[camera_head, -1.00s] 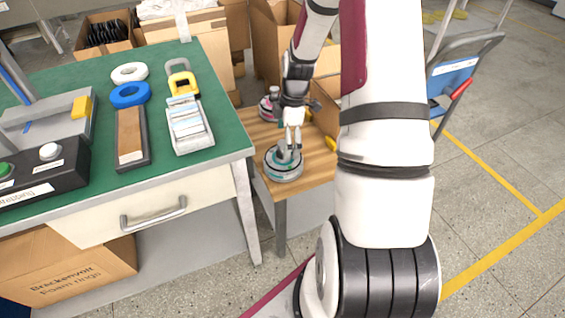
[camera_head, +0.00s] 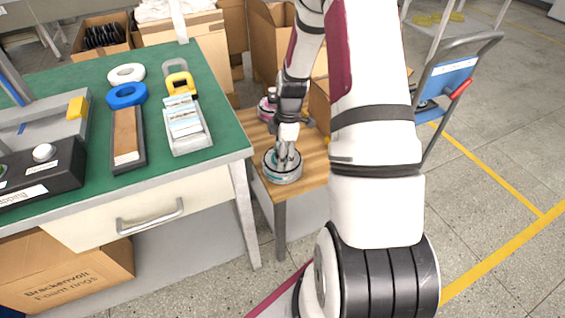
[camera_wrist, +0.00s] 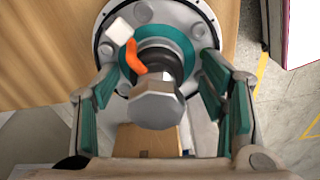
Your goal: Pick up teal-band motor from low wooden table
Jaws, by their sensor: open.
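The teal-band motor (camera_head: 283,169) stands on the low wooden table (camera_head: 262,187) near its front edge in the head view. In the wrist view the motor (camera_wrist: 165,50) shows a round grey body, a teal ring, an orange piece, a white block and a grey metal shaft end. My gripper (camera_head: 287,150) is right above the motor in the head view. In the wrist view its two teal-padded fingers (camera_wrist: 158,110) are spread apart on either side of the shaft end, with gaps visible. Contact with the motor cannot be told.
A pink-banded motor (camera_head: 267,106) stands farther back on the low table, partly behind my arm. The green workbench (camera_head: 75,175) is close on the left, with a blue ring (camera_head: 127,95) and trays on it. Cardboard boxes (camera_head: 268,40) stand behind. A hand cart (camera_head: 455,75) is at right.

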